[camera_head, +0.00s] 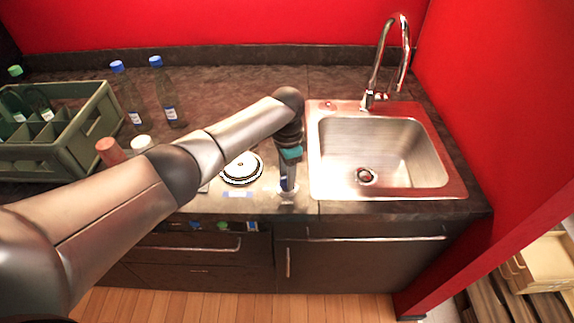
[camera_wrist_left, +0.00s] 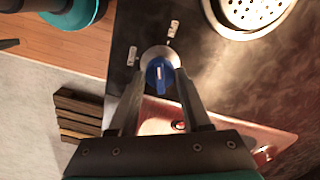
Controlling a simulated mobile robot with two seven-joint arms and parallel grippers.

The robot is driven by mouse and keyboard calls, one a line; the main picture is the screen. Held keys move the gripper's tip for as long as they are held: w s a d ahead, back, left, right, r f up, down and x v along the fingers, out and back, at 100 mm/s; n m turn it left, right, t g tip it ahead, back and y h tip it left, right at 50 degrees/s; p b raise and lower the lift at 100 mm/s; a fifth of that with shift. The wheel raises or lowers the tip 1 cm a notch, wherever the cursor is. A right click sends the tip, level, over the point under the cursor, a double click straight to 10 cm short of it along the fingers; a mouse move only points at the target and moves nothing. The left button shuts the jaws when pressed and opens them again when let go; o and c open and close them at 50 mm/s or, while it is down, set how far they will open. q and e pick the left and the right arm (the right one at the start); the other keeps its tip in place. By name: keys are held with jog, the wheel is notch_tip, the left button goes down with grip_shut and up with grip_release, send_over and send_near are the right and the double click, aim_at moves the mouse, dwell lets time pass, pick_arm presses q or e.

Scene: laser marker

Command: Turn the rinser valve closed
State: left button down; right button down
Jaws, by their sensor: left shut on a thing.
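The rinser valve shows in the left wrist view as a blue handle (camera_wrist_left: 159,74) on a round metal base, with two small labels beside it. My left gripper (camera_head: 288,190) points down onto it at the counter's front edge, left of the sink. In the left wrist view its fingers (camera_wrist_left: 158,92) are shut on the blue handle. In the head view the gripper mostly hides the valve. The round rinser plate (camera_head: 241,168) lies on the counter just left of the gripper and also shows in the left wrist view (camera_wrist_left: 252,10). My right gripper is not in view.
A steel sink (camera_head: 432,160) with a tall tap (camera_head: 374,80) is to the right. A green crate (camera_head: 98,122) with bottles stands at the far left, and two blue-capped bottles (camera_head: 131,98) (camera_head: 168,96) stand beside it. A red wall closes the right side.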

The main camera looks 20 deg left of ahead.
pick_arm(q)
jog(key=n+p, duration=0.2)
jog(key=n, duration=0.1)
jog(key=shift+d+r, duration=0.1)
jog(key=shift+r, duration=0.05)
jog(key=n+p, duration=0.2)
jog(key=n, duration=0.1)
jog(key=n+p, duration=0.1)
jog(key=n, duration=0.3)
jog(key=shift+n+p, duration=0.45)
jog(key=shift+n, duration=1.05)
jog(key=shift+c, duration=1.8)
grip_release()
